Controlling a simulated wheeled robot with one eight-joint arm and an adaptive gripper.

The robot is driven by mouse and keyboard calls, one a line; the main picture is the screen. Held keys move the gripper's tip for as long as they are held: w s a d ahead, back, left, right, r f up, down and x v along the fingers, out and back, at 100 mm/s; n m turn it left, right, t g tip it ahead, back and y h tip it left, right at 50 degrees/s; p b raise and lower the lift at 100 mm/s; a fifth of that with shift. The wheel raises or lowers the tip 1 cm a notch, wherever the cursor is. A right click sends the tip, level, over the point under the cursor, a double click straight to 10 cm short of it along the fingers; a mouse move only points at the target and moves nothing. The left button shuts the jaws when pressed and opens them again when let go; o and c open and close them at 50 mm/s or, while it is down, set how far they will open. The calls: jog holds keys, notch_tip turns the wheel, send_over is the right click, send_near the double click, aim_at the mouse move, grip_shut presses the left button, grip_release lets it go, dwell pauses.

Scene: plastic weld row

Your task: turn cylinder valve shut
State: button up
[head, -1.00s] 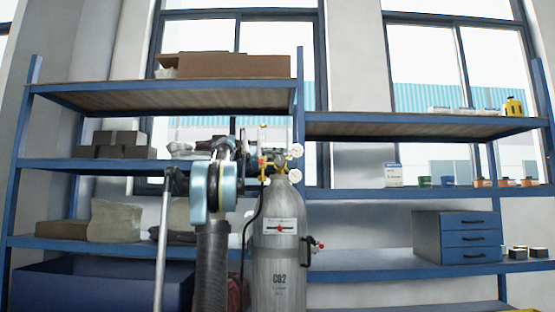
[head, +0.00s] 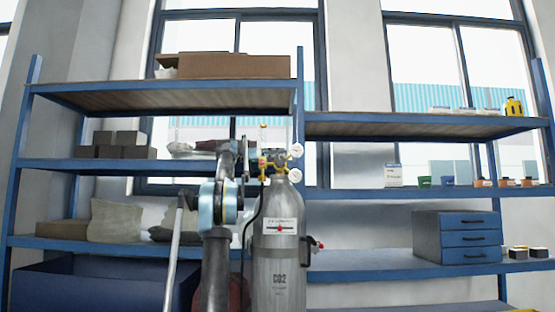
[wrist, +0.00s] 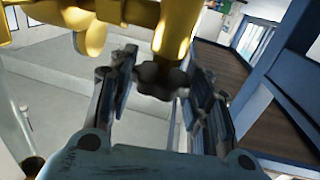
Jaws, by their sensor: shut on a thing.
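A grey CO2 cylinder (head: 278,262) stands upright in the head view, with a yellow brass valve and regulator (head: 272,163) and two round gauges on top. In the wrist view, the dark lobed valve handwheel (wrist: 160,82) sits at the end of a yellow stem (wrist: 174,35). My gripper (wrist: 163,85) has its two padded fingers on either side of the handwheel and is shut on it. In the head view, my arm reaches the left side of the valve; the fingertips are too small and covered to make out there.
A blue shelf rack (head: 160,165) stands behind the cylinder, carrying cartons, bags and grey blocks on the left. A blue-grey drawer unit (head: 456,237) and small pots sit on the right shelves. A dark hose runs down beside the cylinder.

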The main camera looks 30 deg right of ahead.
jog(key=shift+w+m+g+y, duration=0.1)
jog(key=shift+m+g+y, duration=0.2)
jog(key=shift+m, duration=0.1)
jog(key=o, duration=1.1)
jog(key=shift+f, duration=0.1)
jog(key=shift+c, duration=0.2)
jog(key=shift+n+t+h, duration=0.4)
jog(key=shift+n, duration=0.1)
